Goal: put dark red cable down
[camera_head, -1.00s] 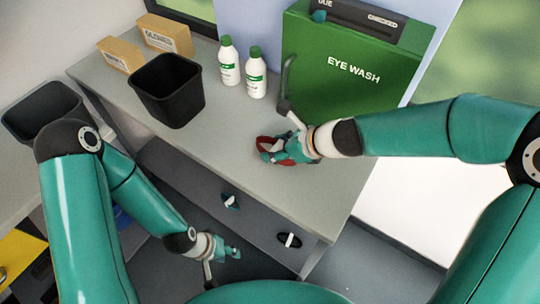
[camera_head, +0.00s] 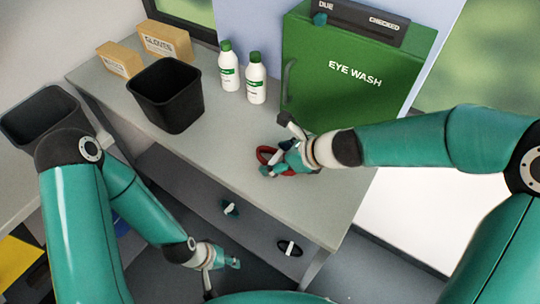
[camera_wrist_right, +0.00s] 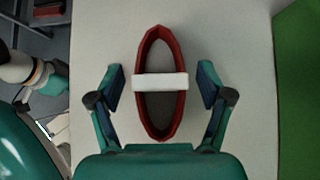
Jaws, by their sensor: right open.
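The dark red cable (camera_wrist_right: 145,110) is a long oval loop with a white band (camera_wrist_right: 160,82) across its middle. It lies on the grey bench top, and in the head view the cable (camera_head: 265,152) is partly hidden by my right gripper (camera_head: 277,160). In the right wrist view my right gripper (camera_wrist_right: 161,88) is open, one finger on each side of the cable, with gaps between fingers and cable. My left gripper (camera_head: 222,278) hangs low in front of the bench, away from the cable; its fingers are too small to judge.
The grey bench (camera_head: 235,130) holds a black bin (camera_head: 165,97), two white bottles with green caps (camera_head: 229,70) and cardboard glove boxes (camera_head: 165,42). A green eye wash case (camera_head: 350,85) stands just behind my right gripper. Another dark bin (camera_head: 40,115) is at the left.

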